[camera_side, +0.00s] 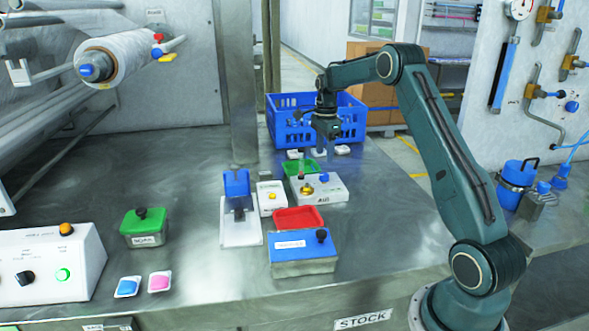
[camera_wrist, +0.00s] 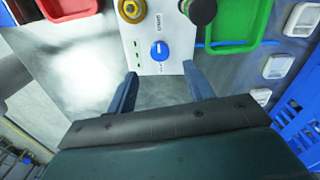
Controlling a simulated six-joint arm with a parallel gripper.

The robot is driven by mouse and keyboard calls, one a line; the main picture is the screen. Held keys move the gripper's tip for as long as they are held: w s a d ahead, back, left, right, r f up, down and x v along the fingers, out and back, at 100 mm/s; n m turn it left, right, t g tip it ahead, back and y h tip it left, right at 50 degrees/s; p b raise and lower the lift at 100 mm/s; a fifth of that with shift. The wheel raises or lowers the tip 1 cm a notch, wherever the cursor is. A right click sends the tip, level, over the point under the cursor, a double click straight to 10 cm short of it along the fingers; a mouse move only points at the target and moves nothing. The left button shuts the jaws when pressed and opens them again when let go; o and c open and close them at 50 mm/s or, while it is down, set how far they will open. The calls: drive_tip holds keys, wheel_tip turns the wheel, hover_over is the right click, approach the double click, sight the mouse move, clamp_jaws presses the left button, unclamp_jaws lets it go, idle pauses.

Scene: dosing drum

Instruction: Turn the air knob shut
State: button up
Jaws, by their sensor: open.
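The white box marked AIR (camera_side: 325,190) stands on the steel table, and its panel shows in the wrist view (camera_wrist: 143,45). The blue knob (camera_wrist: 159,51) on it, likely the air knob, has a white pointer line toward the top of the wrist view; it also shows in the side view (camera_side: 324,177). Whether it is on or shut I cannot tell. My gripper (camera_wrist: 161,74) is open and empty, with its fingers apart just below the knob in the wrist view. In the side view my gripper (camera_side: 329,147) hangs above the box, clear of it.
On the box's panel are a brass ring fitting (camera_wrist: 131,10) and a dark round knob (camera_wrist: 202,10). A red tray (camera_side: 298,217) lies in front and a green tray (camera_side: 293,167) behind. A blue crate (camera_side: 345,118) stands behind my gripper.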

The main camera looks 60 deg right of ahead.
wheel_tip(320, 180, up, 6)
drive_tip(key=shift+r, duration=0.15)
drive_tip(key=shift+w, duration=0.1)
idle(0.4)
drive_tip(key=s+a+r+n+t, duration=0.1)
drive_tip(key=s+a+r+n, duration=0.25)
drive_tip(key=a, duration=0.35)
drive_tip(key=s+a+r+n+t+h, duration=0.1)
drive_tip(key=s+a+r+n, duration=0.2)
drive_tip(key=a+r+n, duration=0.3)
drive_tip(key=s+a+r+n+t, duration=0.1)
drive_tip(key=s+a+r+n, duration=0.2)
drive_tip(key=a, duration=0.5)
drive_tip(key=s+a+f+n+t, duration=0.1)
drive_tip(key=s+a+f+n, duration=0.1)
drive_tip(key=s+a+n, duration=0.4)
drive_tip(key=s+a+f+n+t, duration=0.2)
drive_tip(key=s+a+n, duration=0.3)
drive_tip(key=s, duration=0.8)
drive_tip(key=shift+a+f+n+y, duration=0.4)
drive_tip(key=shift+n, duration=0.35)
